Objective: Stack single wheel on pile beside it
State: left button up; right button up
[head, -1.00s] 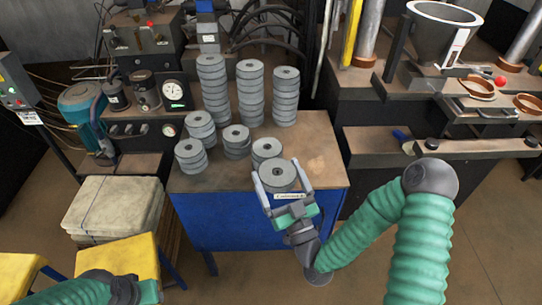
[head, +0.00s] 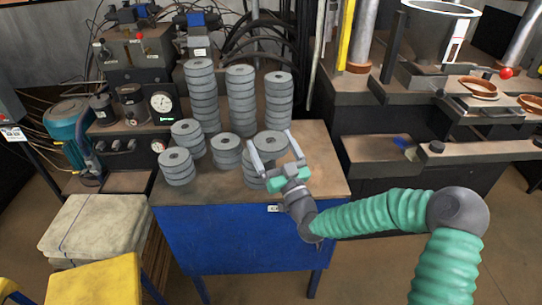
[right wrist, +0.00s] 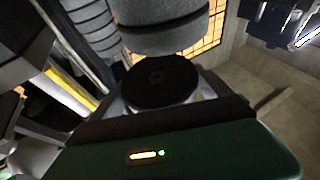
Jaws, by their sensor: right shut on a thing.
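My right gripper (head: 276,143) is shut on a grey flap wheel (head: 270,142), whose top shows between the two fingers in the head view. A short pile of grey wheels (head: 252,172) shows low and left beside the left finger. The held wheel appears above or just behind this pile; I cannot tell whether they touch. In the right wrist view a dark round disc face (right wrist: 160,83) lies between the fingers, with a grey wheel (right wrist: 165,35) close by it. The fingers hide part of the pile. My left gripper is out of view.
Short piles (head: 177,166), (head: 226,150) and (head: 187,137) stand to the left on the blue table (head: 325,170). Tall stacks (head: 202,95), (head: 241,100) and (head: 279,100) stand behind. The tabletop's right side is clear. A yellow stand (head: 95,285) is at lower left.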

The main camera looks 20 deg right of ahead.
notch_tip(320, 180, down, 3)
jog(key=shift+a+f+b, duration=0.15)
jog(key=shift+b, duration=0.2)
jog(key=o, duration=1.8)
jog(key=shift+s, duration=0.1)
jog(key=shift+c, duration=0.2)
jog(key=v, duration=1.2)
